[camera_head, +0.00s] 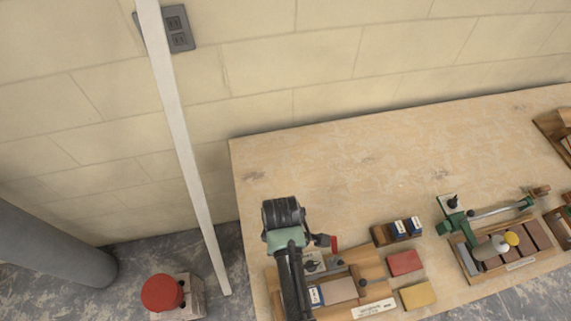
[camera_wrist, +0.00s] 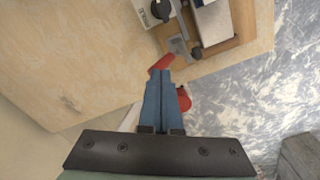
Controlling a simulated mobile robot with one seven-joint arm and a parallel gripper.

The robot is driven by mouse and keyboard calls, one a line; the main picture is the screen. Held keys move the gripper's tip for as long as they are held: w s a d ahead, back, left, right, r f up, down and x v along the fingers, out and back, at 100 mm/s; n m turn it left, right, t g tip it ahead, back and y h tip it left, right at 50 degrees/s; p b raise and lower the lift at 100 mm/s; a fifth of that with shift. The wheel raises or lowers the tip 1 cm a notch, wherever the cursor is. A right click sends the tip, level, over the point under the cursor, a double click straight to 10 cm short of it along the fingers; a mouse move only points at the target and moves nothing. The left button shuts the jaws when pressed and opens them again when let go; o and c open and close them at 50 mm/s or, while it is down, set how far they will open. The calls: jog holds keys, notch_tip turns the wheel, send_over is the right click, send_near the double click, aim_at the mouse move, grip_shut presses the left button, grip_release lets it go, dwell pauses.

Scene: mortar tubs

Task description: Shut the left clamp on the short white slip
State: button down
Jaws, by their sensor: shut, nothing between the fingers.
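The left fixture, a wooden board (camera_head: 376,275), stands near the table's front left corner; it also shows in the wrist view (camera_wrist: 241,22). A pale block (camera_wrist: 213,24) lies on it. A small white-and-blue piece (camera_head: 316,296) shows there beside my arm; I cannot tell whether it is the short white slip. The left clamp's red handle (camera_head: 333,244) sticks up past the board; it shows in the wrist view (camera_wrist: 161,63) at my fingertips. My gripper (camera_wrist: 165,75) is shut and empty, close to this handle; contact is unclear. My arm hides part of the clamp.
A second fixture with a green clamp (camera_head: 456,224) stands to the right. A red block (camera_head: 404,262), a yellow block (camera_head: 417,295) and a dark holder with blue-and-white pieces (camera_head: 381,234) lie between. A white pole (camera_head: 185,150) rises left of the table. The table's back is clear.

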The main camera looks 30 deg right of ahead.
jog(key=shift+w+d+f+b, duration=0.1)
jog(key=shift+w+f+b, duration=0.25)
jog(key=shift+f+b, duration=0.3)
jog(key=shift+f, duration=0.2)
jog(key=shift+w+d+f+b, duration=0.1)
jog(key=shift+w+f+b, duration=0.25)
jog(key=shift+f+b, duration=0.35)
notch_tip(320, 180, up, 8)
jog(key=p, duration=0.8)
jog(key=shift+f, duration=0.35)
